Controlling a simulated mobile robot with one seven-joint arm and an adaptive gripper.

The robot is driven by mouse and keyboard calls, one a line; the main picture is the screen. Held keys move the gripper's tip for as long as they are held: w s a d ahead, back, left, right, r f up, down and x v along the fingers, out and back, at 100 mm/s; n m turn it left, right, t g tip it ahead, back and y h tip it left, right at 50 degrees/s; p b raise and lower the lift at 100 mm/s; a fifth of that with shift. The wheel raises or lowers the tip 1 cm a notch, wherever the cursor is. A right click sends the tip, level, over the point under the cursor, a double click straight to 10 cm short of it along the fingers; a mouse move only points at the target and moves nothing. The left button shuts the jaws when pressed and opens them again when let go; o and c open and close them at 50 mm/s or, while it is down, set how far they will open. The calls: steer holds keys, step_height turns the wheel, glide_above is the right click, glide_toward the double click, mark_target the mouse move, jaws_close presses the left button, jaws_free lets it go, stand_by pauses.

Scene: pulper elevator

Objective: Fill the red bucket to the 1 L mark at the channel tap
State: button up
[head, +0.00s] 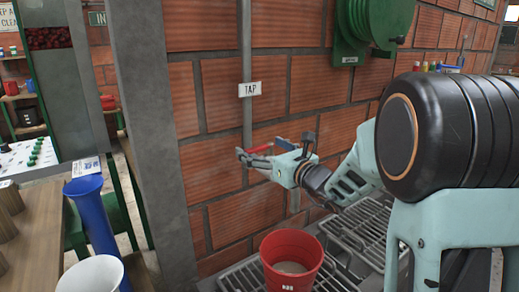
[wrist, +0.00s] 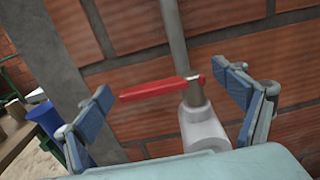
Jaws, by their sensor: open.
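The red bucket (head: 291,262) stands upright on a metal grate below the pipe, with something pale in its bottom; I cannot read the level. The tap's red lever handle (wrist: 153,89) lies sideways, left of its pivot, on a pale tap body (wrist: 203,125) at the foot of the grey wall pipe. The handle also shows in the head view (head: 261,148). My gripper (wrist: 168,88) is open, with one blue-padded finger on each side of the handle. In the wrist view the handle shows between the fingers, with gaps at both ends. My gripper hides the tap body in the head view.
A TAP sign (head: 250,89) is on the pipe against the brick wall. A green hose reel (head: 372,25) hangs above right. A concrete pillar (head: 152,130) stands left, beside a wooden table (head: 38,222) with a blue container (head: 93,215) and a white container (head: 92,274).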

steer(key=shift+w+a, duration=0.2)
steer(key=shift+w, duration=0.05)
steer(key=c, duration=1.7)
